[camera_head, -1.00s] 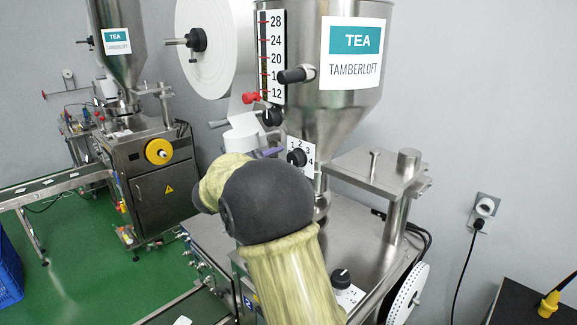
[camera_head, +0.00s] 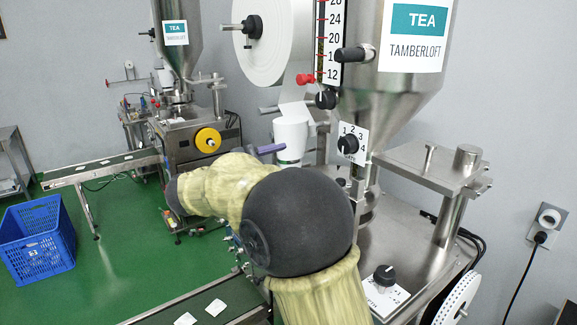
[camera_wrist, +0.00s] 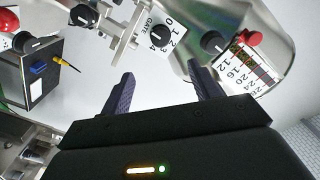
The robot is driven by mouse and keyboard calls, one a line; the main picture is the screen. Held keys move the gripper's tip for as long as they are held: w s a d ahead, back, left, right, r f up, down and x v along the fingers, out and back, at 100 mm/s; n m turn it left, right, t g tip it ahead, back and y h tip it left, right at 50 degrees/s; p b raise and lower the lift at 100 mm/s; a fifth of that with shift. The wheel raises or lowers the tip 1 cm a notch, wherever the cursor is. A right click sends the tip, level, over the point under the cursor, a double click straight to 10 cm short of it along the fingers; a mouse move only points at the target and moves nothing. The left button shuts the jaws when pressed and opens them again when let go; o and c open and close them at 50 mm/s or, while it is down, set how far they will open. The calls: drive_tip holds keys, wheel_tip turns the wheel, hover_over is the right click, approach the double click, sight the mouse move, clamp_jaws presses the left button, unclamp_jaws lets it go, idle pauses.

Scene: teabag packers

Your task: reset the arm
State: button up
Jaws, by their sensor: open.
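My gripper (camera_wrist: 160,88) is open and empty in the wrist view, its two dark fingers spread apart. Beyond the fingers are a GATE dial (camera_wrist: 160,38) numbered 0 to 4 and a steel hopper with a red-marked level scale (camera_wrist: 243,67). In the head view my arm, in a yellowish sleeve with a dark joint, crosses the middle in front of the near tea machine. A purple finger of the gripper (camera_head: 270,148) shows just past the sleeve; the rest of the gripper is hidden there.
The near machine has a TEA hopper (camera_head: 412,70), a paper roll (camera_head: 275,40) and a dial plate (camera_head: 350,143). A second machine (camera_head: 190,150) stands behind left. A blue crate (camera_head: 38,238) is on the green floor. A conveyor (camera_head: 238,300) carries teabags. Open floor lies at left.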

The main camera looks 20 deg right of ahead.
drive_tip(key=w+f+n+t+y, duration=0.2)
drive_tip(key=w+n+t+y, duration=0.4)
drive_tip(key=n+t, duration=0.25)
drive_tip(key=s+a+f+n+y, duration=0.2)
drive_tip(key=a+f+n+y, duration=0.1)
drive_tip(key=f+n+y, duration=0.55)
drive_tip(key=s+d+f+n+g+y, duration=0.1)
drive_tip(key=s+f+n+g, duration=0.2)
drive_tip(key=s+f+g, duration=0.3)
drive_tip(key=s+d+f+n+g+y, duration=0.1)
drive_tip(key=s+f+g, duration=0.5)
drive_tip(key=s+f, duration=0.6)
drive_tip(key=s+n, duration=0.1)
drive_tip(key=s, duration=0.6)
drive_tip(key=shift+s+d+f+n, duration=0.2)
drive_tip(key=shift+s+d+n, duration=0.05)
drive_tip(key=shift+d+n, duration=0.15)
